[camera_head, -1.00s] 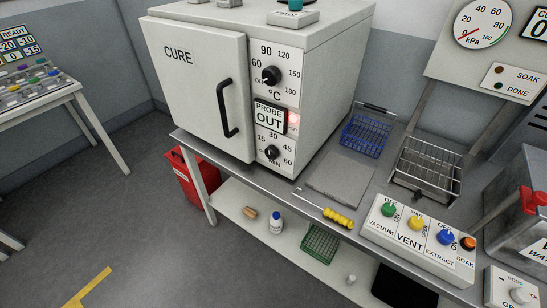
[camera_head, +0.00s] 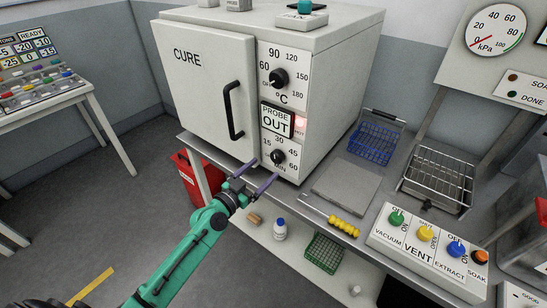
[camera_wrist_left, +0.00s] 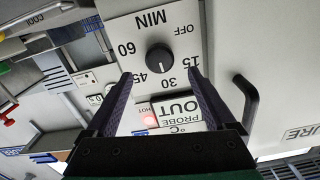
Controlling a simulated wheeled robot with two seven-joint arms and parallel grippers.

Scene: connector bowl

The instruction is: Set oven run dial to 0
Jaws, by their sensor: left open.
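The oven (camera_head: 215,85) is a white cabinet marked CURE. Its run dial (camera_head: 278,157) is the lower black knob on the front panel, with a minute scale and an OFF mark. In the left wrist view the dial (camera_wrist_left: 160,60) appears upside down, its pale mark seeming to point near 30. My left gripper (camera_head: 265,170) is open and empty in front of the lower panel. In the left wrist view its fingers (camera_wrist_left: 160,76) stand apart on either side of the dial, not visibly touching it. My right gripper is not in view.
The black door handle (camera_head: 233,110) sticks out left of the dials. The temperature dial (camera_head: 278,79) and lit PROBE OUT panel (camera_head: 277,119) are above. A yellow-handled tool (camera_head: 343,226), grey plate (camera_head: 346,188) and switch box (camera_head: 425,245) lie to the right.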

